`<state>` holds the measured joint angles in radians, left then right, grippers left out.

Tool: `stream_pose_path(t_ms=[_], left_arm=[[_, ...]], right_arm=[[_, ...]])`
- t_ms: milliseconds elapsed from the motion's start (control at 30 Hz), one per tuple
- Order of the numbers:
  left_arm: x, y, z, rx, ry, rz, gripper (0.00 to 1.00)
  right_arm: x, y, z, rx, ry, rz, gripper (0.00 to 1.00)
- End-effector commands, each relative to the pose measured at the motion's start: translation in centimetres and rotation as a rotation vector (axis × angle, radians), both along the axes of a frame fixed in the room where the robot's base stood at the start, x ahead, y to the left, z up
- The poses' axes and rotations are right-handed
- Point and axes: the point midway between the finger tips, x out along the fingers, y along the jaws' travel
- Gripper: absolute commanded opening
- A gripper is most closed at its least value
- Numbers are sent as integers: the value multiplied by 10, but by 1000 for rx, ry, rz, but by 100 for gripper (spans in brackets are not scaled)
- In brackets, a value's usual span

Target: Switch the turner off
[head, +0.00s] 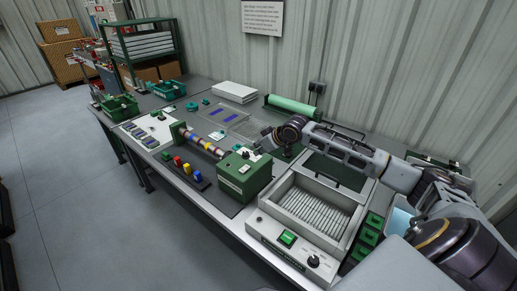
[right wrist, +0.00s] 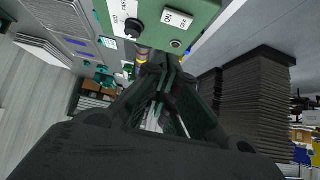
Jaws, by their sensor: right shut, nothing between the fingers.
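The turner is a green box (head: 243,176) with a rod (head: 204,144) banded in several colours, held between the box and a green end post on the workbench. In the right wrist view the box face (right wrist: 150,12) is at the top, with a white ON/OFF switch (right wrist: 177,18), a black knob (right wrist: 133,28) and a small round fitting. I cannot tell which way the switch is set. My right gripper (head: 255,148) is over the turner box, empty, with its dark fingers together; its tips (right wrist: 157,72) show just below the panel. My left gripper is out of view.
A heater-like tray unit (head: 287,234) with a green switch and knob stands right of the turner. Coloured bottles (head: 182,165) stand in front of the rod. A green roll (head: 294,106) and white stack (head: 235,92) lie at the back. Green bins (head: 369,237) sit at right.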

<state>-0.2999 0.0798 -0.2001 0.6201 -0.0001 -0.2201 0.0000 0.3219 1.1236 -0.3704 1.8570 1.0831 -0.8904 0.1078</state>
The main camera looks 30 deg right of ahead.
Motion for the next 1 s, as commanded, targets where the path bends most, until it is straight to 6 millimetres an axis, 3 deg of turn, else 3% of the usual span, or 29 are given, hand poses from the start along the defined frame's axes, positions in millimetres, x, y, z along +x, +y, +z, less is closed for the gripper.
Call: stream_pose_path(t_ms=[867, 1000], left_arm=[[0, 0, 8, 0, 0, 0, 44], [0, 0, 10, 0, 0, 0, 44]], right_arm=[[51, 19, -53, 2, 0, 0, 0], [52, 19, -70, -1, 3, 0, 0]])
